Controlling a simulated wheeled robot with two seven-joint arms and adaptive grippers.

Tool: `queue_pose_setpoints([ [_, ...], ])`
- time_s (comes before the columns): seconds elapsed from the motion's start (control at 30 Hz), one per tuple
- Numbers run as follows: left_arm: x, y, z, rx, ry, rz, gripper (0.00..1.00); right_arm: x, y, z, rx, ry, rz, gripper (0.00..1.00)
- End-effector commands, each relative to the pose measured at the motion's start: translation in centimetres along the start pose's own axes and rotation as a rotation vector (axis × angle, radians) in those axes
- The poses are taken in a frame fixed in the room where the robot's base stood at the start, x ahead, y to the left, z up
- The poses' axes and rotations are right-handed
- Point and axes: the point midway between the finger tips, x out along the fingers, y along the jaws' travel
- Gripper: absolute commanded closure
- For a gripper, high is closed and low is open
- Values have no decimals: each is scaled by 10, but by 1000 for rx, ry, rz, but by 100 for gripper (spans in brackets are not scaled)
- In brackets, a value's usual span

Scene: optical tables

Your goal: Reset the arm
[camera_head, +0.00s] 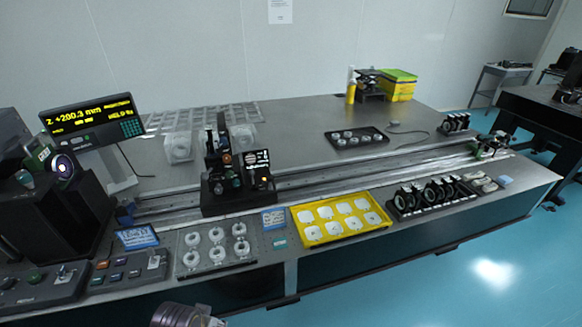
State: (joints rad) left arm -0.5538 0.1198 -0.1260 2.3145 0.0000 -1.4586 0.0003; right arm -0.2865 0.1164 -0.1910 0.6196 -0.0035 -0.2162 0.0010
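Neither of my grippers' fingers can be made out in the head view. A rounded grey-purple part, apparently a piece of one of my arms, shows at the bottom edge, left of centre, below the table's front edge. It is cut off by the frame, so which arm it belongs to and what it carries are hidden. The optical table (300,118) stretches across the view from left to right.
A rail carries a dark optical stage (237,185). A yellow tray (341,218) with white parts and a black rack of lens mounts (432,196) line the front edge. A display (93,122) stands left. Teal floor (460,260) lies free in front.

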Motion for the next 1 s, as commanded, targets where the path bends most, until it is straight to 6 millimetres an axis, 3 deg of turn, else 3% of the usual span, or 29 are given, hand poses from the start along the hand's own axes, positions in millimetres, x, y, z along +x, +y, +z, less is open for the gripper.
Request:
queue_pose_setpoints([
  [0.57, 141, 2, 42, 12, -48, 0, 55, 0, 0, 0, 0, 0, 0, 55],
  [1.0, 236, 1, 104, 21, -85, -2, 55, 0, 0, 0, 0, 0, 0, 55],
])
